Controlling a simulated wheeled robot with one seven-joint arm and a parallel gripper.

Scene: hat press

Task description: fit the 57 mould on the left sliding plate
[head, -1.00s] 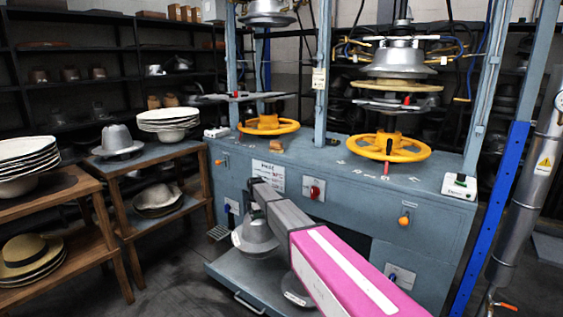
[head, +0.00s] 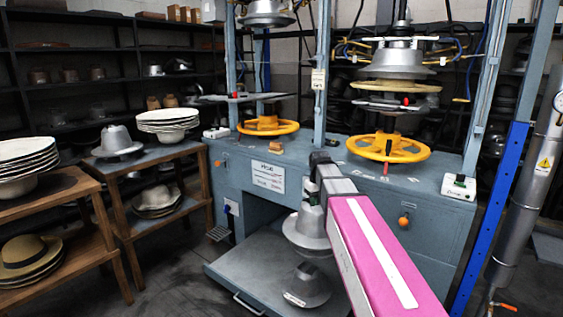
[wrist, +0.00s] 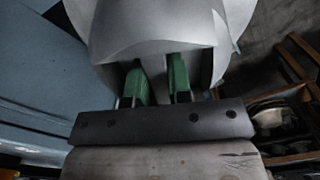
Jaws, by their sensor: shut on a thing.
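A grey metal hat mould (head: 303,236) with a wide brim is in my gripper (head: 313,203). It appears over the back right part of the pulled-out sliding plate (head: 245,268); I cannot tell whether it touches it. In the wrist view the green fingers (wrist: 162,84) are shut on the silver mould (wrist: 150,35). A second grey mould (head: 310,287) with a pale label stands nearer the front right of the plate, partly beside my arm. I cannot read a number on either mould.
The blue press cabinet (head: 262,176) with yellow handwheels (head: 268,126) stands behind. Wooden tables at the left hold another grey mould (head: 117,141), white hat stacks (head: 167,120) and a straw hat (head: 25,250). The plate's left front is clear. A blue post (head: 490,220) is at the right.

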